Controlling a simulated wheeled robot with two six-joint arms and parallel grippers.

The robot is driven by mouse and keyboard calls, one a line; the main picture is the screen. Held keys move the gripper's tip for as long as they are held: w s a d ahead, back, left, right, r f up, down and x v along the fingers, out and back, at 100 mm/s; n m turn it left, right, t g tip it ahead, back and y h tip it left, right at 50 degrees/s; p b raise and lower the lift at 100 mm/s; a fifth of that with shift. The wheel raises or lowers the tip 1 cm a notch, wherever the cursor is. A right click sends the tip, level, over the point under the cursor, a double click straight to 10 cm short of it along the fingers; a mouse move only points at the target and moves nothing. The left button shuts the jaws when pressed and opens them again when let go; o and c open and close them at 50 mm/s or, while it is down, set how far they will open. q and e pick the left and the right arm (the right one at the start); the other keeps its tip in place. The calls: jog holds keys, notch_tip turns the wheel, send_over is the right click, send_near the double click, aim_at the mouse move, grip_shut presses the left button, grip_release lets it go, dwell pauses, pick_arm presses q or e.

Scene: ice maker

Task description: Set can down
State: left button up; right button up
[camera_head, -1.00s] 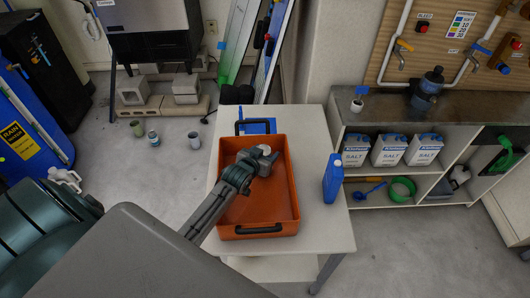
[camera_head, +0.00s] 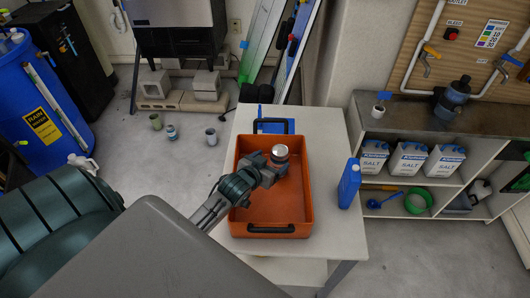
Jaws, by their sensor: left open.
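A can (camera_head: 280,153) with a shiny silver top stands upright in the back part of the orange tray (camera_head: 305,208), which has dark handles and rests on a white table. My left arm reaches over the tray's left wall. My left gripper (camera_head: 275,163) is open, right at the near-left side of the can. I cannot tell whether its fingers still touch the can. The can's lower near side is partly hidden by the gripper. My right gripper is not in view.
A blue jug (camera_head: 349,184) stands on the white table (camera_head: 332,140) right of the tray. A blue object (camera_head: 268,115) lies behind it. Three cans (camera_head: 172,132) stand on the floor at left. A shelf with salt jugs (camera_head: 408,160) is at right. The tray's front half is clear.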

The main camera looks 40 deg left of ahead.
pick_arm(q)
jog(key=shift+v, duration=1.8)
